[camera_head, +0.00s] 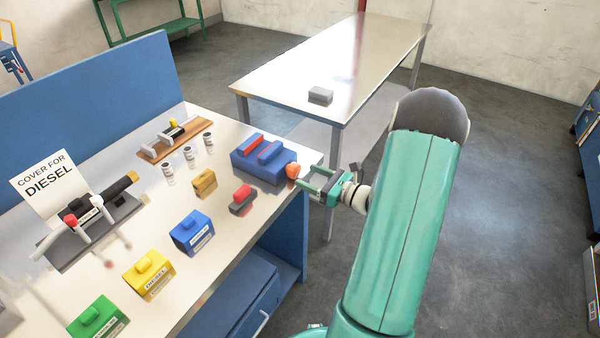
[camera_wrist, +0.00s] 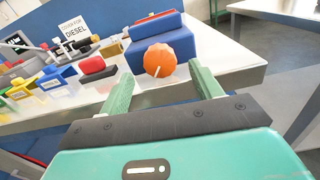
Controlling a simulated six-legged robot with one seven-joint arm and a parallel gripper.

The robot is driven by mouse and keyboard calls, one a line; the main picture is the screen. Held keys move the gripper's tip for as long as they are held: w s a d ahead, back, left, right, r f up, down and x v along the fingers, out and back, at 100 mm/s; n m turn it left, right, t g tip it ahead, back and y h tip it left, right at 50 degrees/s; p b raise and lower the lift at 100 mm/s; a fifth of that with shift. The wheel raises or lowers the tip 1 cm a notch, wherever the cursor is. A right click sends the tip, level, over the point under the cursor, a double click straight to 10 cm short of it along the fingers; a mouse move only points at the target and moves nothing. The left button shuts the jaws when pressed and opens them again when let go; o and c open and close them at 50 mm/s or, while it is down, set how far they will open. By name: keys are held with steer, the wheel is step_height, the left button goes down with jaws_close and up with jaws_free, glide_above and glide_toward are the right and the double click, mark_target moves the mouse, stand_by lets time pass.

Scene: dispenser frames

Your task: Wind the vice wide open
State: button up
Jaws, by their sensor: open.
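The vice (camera_head: 262,163) is a blue block with red-topped jaws at the right end of the bench. Its orange knob (camera_head: 292,171) sticks out on the side facing my gripper. In the wrist view the blue vice body (camera_wrist: 152,32) stands behind the orange knob (camera_wrist: 160,60), which has a pale pointer line. My gripper (camera_head: 306,178) is open and empty, just right of the knob. In the wrist view its two green fingers (camera_wrist: 163,84) lie to the left and right below the knob, apart from it. How wide the jaws stand is hard to tell.
The steel bench top (camera_head: 225,215) also carries a red-and-grey block (camera_head: 242,199), several coloured boxes, small jars, a wooden rack (camera_head: 175,140) and a "COVER FOR DIESEL" sign (camera_head: 45,185). A second table (camera_head: 320,65) holds a grey block (camera_head: 320,94).

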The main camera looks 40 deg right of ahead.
steer(key=s+d+n, duration=0.3)
steer(key=s, duration=0.6)
steer(key=shift+d, duration=0.25)
steer(key=a+r+n+g+y, duration=0.1)
steer(key=a+r+n+g, duration=0.4)
steer(key=a, duration=0.4)
steer(key=a+r+n+g+y, duration=0.15)
steer(key=a+n+g, duration=0.25)
steer(key=a+n, duration=0.4)
steer(key=a+r+n+g, duration=0.4)
steer(key=a+n+g, duration=0.1)
steer(key=a, duration=0.6)
steer(key=s+a+r+n+t+h, duration=0.2)
steer(key=s+a+r+n+h, duration=0.3)
steer(key=n, duration=0.6)
step_height(320, 180, up, 4)
steer(key=s+h, duration=0.2)
steer(key=h, duration=0.1)
steer(key=shift+s+a+r+n+t, duration=0.2)
steer(key=shift+s+a+n+t, duration=0.1)
steer(key=shift+s+a+n, duration=0.1)
